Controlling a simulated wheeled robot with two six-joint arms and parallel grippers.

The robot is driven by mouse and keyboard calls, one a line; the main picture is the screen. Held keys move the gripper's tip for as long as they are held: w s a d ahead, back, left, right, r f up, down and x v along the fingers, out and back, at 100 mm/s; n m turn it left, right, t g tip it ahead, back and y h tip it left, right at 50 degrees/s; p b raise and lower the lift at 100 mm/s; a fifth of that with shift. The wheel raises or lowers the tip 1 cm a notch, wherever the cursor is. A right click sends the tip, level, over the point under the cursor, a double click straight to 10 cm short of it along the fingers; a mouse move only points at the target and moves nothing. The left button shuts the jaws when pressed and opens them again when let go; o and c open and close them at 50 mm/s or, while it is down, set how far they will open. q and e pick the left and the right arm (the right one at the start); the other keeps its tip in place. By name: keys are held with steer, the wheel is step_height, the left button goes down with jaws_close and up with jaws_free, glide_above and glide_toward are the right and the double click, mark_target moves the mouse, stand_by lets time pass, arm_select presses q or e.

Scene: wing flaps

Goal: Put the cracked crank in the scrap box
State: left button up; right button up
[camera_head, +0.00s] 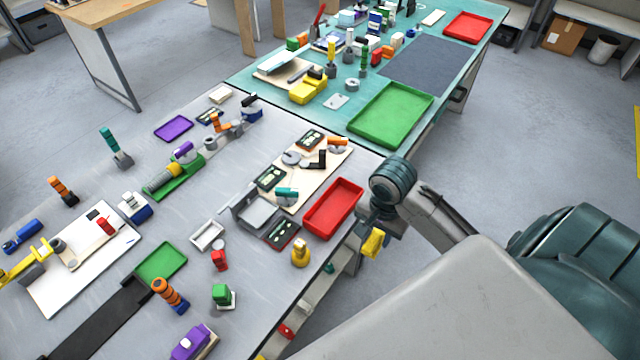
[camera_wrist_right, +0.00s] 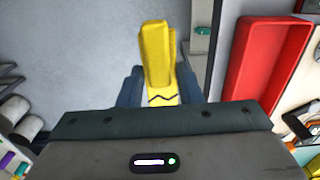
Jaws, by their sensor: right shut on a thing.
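My right gripper (camera_head: 374,228) is beyond the right edge of the near grey table, over the floor. It is shut on a yellow crank (camera_head: 374,243), which hangs below the jaws. In the right wrist view the yellow crank (camera_wrist_right: 158,60) stands between my two fingers (camera_wrist_right: 158,88), and a black zigzag crack line shows on it. A red open box (camera_head: 333,208), which may be the scrap box, lies at the table's right edge, just left of my gripper. It looks empty, and in the right wrist view the red box (camera_wrist_right: 268,65) is at the right. My left gripper is out of view.
A pale board (camera_head: 322,163) with dark and teal-handled parts lies behind the red box. A yellow-brown knob part (camera_head: 300,253) stands in front of it. A green tray (camera_head: 391,114) and a second red tray (camera_head: 468,26) are on the teal table. Shelf items show below the grey table.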

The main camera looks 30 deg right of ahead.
steer(key=shift+w+a+r, duration=0.1)
steer(key=shift+w, duration=0.15)
steer(key=w+a, duration=0.1)
steer(key=w, duration=0.3)
steer(key=w+a+p, duration=0.1)
steer(key=w, duration=0.3)
steer(key=w+a+f+p, duration=0.1)
steer(key=w, duration=0.3)
steer(key=shift+w, duration=0.3)
steer(key=shift+w+f+p, duration=0.1)
steer(key=shift+w+p, duration=0.2)
steer(key=shift+w, duration=0.3)
steer(key=f+p, duration=0.2)
steer(key=shift+w+a+f, duration=0.15)
steer(key=shift+w+f, duration=0.15)
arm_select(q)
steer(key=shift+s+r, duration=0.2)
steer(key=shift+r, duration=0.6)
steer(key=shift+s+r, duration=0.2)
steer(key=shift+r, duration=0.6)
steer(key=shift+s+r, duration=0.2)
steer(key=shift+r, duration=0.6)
arm_select(e)
steer(key=shift+f, duration=0.55)
steer(key=shift+f, duration=0.1)
steer(key=o, duration=0.8)
steer(key=shift+c, duration=0.2)
